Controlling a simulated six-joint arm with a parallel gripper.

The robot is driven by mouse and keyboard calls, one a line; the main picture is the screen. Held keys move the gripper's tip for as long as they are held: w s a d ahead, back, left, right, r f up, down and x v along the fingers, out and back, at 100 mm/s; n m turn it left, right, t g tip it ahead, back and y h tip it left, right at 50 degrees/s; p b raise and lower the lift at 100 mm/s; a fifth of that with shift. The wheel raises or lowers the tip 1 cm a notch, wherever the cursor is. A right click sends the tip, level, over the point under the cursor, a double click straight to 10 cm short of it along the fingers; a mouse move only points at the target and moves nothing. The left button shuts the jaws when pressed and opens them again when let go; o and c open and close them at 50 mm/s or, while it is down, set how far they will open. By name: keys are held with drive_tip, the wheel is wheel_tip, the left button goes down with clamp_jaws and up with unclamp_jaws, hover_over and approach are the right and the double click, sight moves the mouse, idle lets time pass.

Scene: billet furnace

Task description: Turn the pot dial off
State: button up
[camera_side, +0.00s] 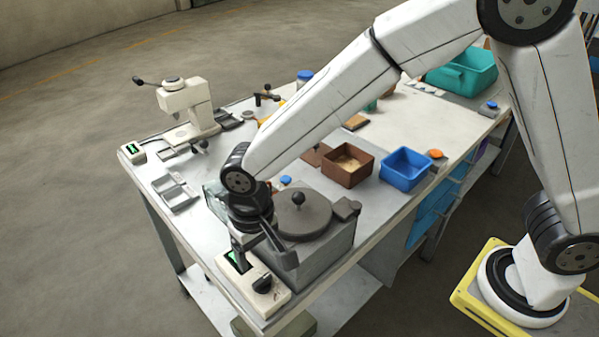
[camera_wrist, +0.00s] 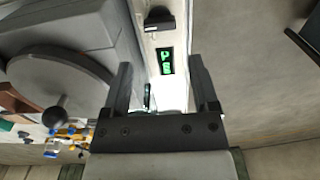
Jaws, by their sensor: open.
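The grey pot furnace (camera_side: 325,252) stands at the table's near corner, with a round lid (camera_side: 303,216) and a black ball knob on top. In front of it is a cream control panel (camera_side: 277,301) with a lit green display (camera_side: 238,261) and the black pot dial (camera_side: 263,284). In the wrist view the dial (camera_wrist: 159,19) shows at the top, beyond the green display (camera_wrist: 166,61). My gripper (camera_side: 265,250) points down above the panel, open and empty. In the wrist view its fingers (camera_wrist: 160,78) lie either side of the display, apart from the dial.
A brown bin (camera_side: 348,178) and a blue bin (camera_side: 405,181) stand behind the furnace. A cream press (camera_side: 187,107) and a small panel with a green display (camera_side: 133,152) are at the far left. A grey tray (camera_side: 175,193) lies left of my gripper. Open floor lies beyond the table's left edge.

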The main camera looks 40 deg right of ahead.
sight(262, 279)
drive_tip(key=shift+f, duration=0.15)
drive_tip(key=shift+f, duration=3.85)
drive_tip(key=c, duration=1)
